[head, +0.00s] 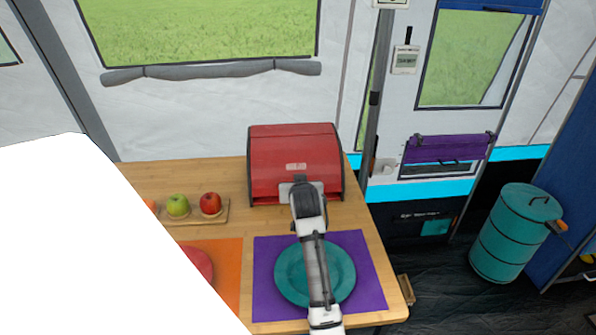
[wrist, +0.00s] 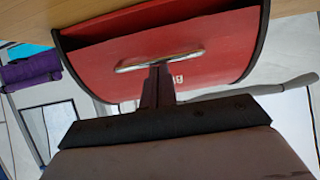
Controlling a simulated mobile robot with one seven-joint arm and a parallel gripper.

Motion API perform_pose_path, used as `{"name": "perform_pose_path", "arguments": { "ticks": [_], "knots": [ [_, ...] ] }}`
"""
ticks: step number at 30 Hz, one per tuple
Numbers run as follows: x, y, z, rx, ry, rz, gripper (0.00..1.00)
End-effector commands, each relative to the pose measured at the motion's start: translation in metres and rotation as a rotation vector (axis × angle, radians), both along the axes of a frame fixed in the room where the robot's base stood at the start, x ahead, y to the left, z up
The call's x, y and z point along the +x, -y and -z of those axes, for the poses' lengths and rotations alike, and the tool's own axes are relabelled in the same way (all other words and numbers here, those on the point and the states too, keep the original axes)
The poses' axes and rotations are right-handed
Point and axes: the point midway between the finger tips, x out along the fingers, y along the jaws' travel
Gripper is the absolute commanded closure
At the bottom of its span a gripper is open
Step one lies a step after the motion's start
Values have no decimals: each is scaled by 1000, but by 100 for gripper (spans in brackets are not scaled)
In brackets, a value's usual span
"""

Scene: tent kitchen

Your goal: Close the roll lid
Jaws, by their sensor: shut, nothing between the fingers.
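The red bread box (head: 295,147) stands at the back right of the wooden table, its curved roll lid facing me. In the wrist view, the red lid (wrist: 215,50) covers most of the front, and a dark strip shows between its edge and the box's rim on the table side. A pale metal bar handle (wrist: 185,54) runs along the lid near that edge. My gripper (wrist: 157,72) is shut, with its fingertips at the handle's middle. Whether they touch it, I cannot tell. In the head view, my gripper (head: 303,186) is in front of the box's lower front and hides part of it.
A teal plate (head: 290,273) on a purple mat (head: 366,262) lies under my arm. An orange mat (head: 228,262) with a red plate and a small board with apples (head: 210,203) are to the left. The table's right edge is close to the box.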

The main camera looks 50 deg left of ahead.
Motion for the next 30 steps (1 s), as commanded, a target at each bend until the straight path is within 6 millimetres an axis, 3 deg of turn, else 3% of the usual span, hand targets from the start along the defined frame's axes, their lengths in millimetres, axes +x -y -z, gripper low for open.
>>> {"name": "perform_pose_path", "arguments": {
  "ticks": [4, 11, 30],
  "knots": [
    [-3, 3, 15, -2, -1, 0, 100],
    [-4, 5, 23, 0, 0, 0, 100],
    [-3, 5, 19, 1, 1, 0, 100]
  ]
}}
